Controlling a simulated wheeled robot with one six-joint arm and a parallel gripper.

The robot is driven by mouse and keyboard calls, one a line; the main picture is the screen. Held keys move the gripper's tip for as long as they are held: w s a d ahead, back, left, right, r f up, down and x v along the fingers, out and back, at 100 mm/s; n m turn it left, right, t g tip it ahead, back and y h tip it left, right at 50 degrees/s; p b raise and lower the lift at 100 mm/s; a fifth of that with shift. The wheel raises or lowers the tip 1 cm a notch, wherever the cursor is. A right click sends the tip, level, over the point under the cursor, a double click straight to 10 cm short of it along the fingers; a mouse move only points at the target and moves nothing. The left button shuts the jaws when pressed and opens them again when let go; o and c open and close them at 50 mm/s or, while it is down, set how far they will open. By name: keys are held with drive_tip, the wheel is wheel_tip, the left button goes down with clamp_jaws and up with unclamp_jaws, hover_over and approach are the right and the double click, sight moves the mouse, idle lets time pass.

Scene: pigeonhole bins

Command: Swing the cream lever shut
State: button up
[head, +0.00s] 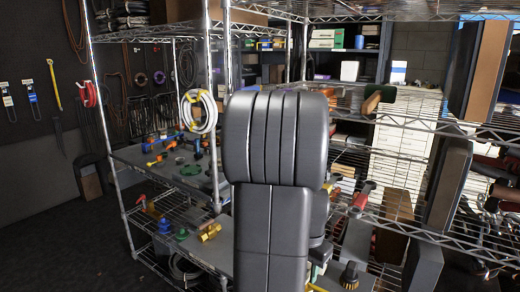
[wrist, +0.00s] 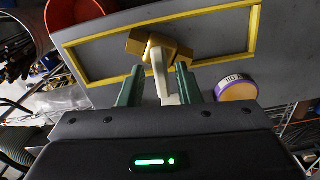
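In the wrist view, a brass valve body (wrist: 141,44) lies on a grey board inside a yellow rectangular outline. A cream lever (wrist: 160,72) runs from it toward my gripper. My gripper (wrist: 158,78) has two green fingers standing apart, with the lever between them. A gap shows between the left finger and the lever. The right finger is very close to the lever; I cannot tell whether it touches. The lever's near end is hidden by my gripper body. In the head view, my arm covers the middle, and I cannot make out the cream lever or my fingertips there.
A purple-edged round roll (wrist: 237,87) sits right of the fingers, and a red bucket (wrist: 72,12) is at upper left. Wire shelves (head: 190,258) hold several fittings, including a brass one (head: 209,231). More shelving posts and boxes stand at right. Open floor is at left.

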drive_tip(key=shift+f+b, duration=0.6)
drive_tip(key=shift+f, duration=0.35)
clamp_jaws()
drive_tip(key=m, duration=0.4)
drive_tip(key=shift+m+p, duration=0.3)
unclamp_jaws()
